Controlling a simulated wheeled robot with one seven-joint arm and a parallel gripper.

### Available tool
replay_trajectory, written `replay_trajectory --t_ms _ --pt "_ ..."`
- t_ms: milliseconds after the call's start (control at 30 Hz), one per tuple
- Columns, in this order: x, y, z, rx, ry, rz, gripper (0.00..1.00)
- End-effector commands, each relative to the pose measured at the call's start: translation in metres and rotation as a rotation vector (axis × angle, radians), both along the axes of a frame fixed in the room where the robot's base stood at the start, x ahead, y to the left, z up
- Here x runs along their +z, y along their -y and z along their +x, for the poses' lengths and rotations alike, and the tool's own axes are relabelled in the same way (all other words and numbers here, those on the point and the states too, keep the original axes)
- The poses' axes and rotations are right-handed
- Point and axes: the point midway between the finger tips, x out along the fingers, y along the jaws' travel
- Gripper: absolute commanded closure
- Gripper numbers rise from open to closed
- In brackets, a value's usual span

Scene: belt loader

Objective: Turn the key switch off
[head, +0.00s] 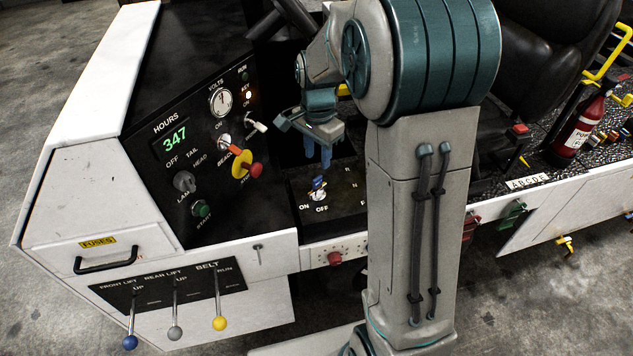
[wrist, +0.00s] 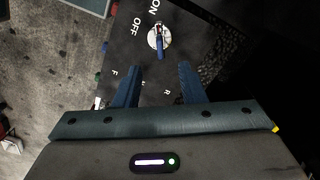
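The key switch (head: 319,194) sits on a black panel (head: 336,206) low on the loader's console, with ON and OFF printed beside it. Its blue key stands in a silver round barrel. In the wrist view the key switch (wrist: 158,40) lies ahead of my fingertips, and the key's blue handle points roughly toward OFF's far side, down the picture. My gripper (head: 318,153) hangs above the panel, fingers down, apart from the key. In the wrist view my gripper (wrist: 158,80) has its two blue fingers spread wide with nothing between them.
The upright dash (head: 190,150) with a red-and-yellow stop knob (head: 244,168), hour display (head: 175,138) and a silver-headed lever (head: 257,126) stands left of my gripper. Coloured lift levers (head: 219,322) project at the front. A black seat (head: 545,40) and fire extinguisher (head: 581,127) are at right.

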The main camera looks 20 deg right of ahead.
Motion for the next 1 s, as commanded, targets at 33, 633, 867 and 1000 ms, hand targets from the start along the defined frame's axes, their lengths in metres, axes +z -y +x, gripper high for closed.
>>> replay_trajectory --t_ms 33,633,867,1000 --pt "-0.011 0.000 -0.001 0.000 -0.006 0.000 0.63" --pt "-0.106 0.000 -0.001 0.002 -0.001 0.000 0.63" --pt "-0.109 0.000 0.000 0.002 0.000 0.000 0.63" --pt "-0.109 0.000 0.000 0.002 0.000 0.000 0.74"
